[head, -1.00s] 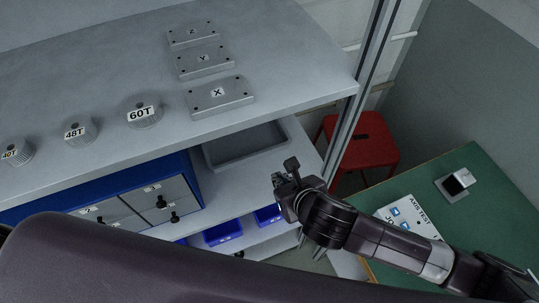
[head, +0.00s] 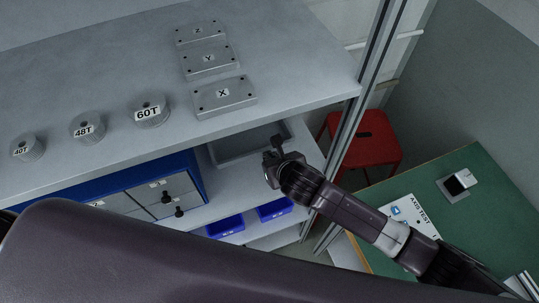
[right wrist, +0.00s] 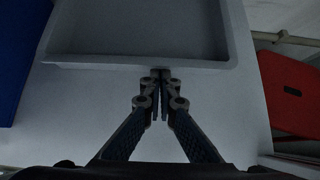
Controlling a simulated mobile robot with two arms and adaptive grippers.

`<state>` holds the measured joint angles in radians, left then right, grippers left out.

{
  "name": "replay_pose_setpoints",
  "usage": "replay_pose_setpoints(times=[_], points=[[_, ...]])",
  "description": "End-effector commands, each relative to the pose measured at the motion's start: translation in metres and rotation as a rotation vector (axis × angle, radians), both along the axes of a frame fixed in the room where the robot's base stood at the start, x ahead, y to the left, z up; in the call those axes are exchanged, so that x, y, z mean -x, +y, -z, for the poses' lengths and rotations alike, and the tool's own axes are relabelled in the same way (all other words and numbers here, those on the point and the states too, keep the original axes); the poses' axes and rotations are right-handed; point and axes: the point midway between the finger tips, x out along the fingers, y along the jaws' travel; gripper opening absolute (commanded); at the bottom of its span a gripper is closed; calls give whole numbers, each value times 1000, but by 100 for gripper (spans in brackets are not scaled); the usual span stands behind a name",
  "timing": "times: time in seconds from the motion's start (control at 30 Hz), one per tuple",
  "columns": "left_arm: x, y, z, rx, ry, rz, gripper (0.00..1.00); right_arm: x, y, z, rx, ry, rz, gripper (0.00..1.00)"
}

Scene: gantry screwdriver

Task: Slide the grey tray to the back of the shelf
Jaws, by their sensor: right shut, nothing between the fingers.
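The grey tray (head: 236,151) lies on the shelf (head: 225,194) below the top board, to the right of the blue drawer cabinet. The top board hides its back part in the head view. In the right wrist view the tray's front rim (right wrist: 90,65) runs across the upper part of the picture. My right gripper (head: 274,150) is shut and empty at the tray's front edge. In the right wrist view its fingertips (right wrist: 161,74) are at the front rim, near the middle; whether they touch it I cannot tell. My left gripper is not in view.
A blue cabinet (head: 196,170) with grey drawer fronts stands left of the tray. The top board (head: 300,70) carries X, Y and Z plates and several labelled gears. A metal post (head: 366,85) and a red stool (head: 365,140) are at right. Blue bins (head: 225,226) sit below.

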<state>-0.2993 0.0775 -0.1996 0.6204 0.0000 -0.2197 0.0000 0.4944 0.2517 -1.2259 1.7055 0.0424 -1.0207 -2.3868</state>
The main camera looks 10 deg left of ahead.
Motion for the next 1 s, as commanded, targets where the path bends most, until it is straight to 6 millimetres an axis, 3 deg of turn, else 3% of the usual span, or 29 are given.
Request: replay_pose_setpoints(times=[0.27,0.63,1.0], points=[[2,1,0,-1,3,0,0,-6,4,-1,-1,-2,-1,0],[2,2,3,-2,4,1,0,-53,36,0,1,-3,-1,0],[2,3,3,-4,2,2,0,-57,39,0,-1,-1,0,0]])
